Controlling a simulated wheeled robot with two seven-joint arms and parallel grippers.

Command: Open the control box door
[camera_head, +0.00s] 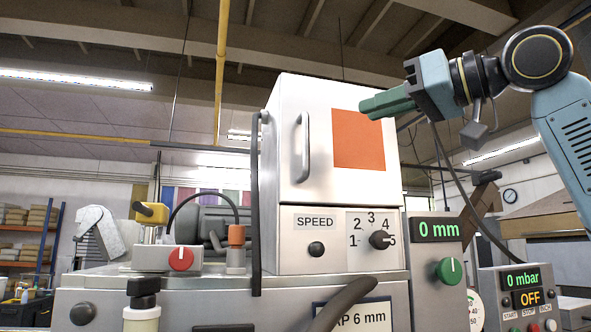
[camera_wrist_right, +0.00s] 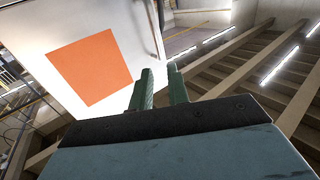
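The control box (camera_head: 280,140) is a white cabinet on top of the machine, in the middle of the head view. Its door (camera_head: 345,187) looks shut. The door has a vertical metal handle (camera_head: 303,147) near its left edge and an orange square (camera_head: 358,139). The orange square also shows in the right wrist view (camera_wrist_right: 90,65). My right gripper (camera_head: 366,106) has green fingers and points left at the height of the square's top edge, right of the handle. In the wrist view its fingers (camera_wrist_right: 160,85) stand apart with nothing between them. My left gripper is not in view.
Below the door is a panel with a SPEED button (camera_head: 316,249) and a dial (camera_head: 380,240). A 0 mm display box (camera_head: 436,230) and a 0 mbar box (camera_head: 520,282) stand to the right. A dark vertical pipe (camera_head: 256,200) runs along the box's left side.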

